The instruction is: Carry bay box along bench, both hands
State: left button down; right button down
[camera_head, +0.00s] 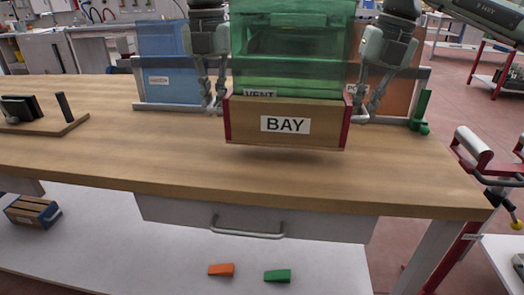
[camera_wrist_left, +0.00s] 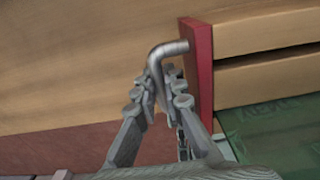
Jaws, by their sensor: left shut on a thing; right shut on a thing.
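The bay box (camera_head: 255,138) is a wooden box with red ends and a "BAY" label, held in the middle of the head view over the bench (camera_head: 170,170). A shadow lies below it, so it looks lifted a little. My left gripper (camera_head: 216,110) is at the box's left end, and my right gripper (camera_head: 362,115) is at its right end. In the left wrist view, my left gripper (camera_wrist_left: 160,85) is shut around a bent metal handle (camera_wrist_left: 170,48) on the red end (camera_wrist_left: 200,65). The right grip's contact is small and partly hidden.
A green clear bin (camera_head: 292,50) labelled "VENT" stands behind the box, between a blue bin (camera_head: 163,65) and an orange panel (camera_head: 398,95). A wooden stand with dark slabs (camera_head: 45,127) is at the left. The bench front is clear.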

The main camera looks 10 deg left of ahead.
pick_arm(q)
jog(key=shift+a, duration=0.15)
pick_arm(e)
jog(key=shift+d+f, duration=0.1)
jog(key=shift+d, duration=0.05)
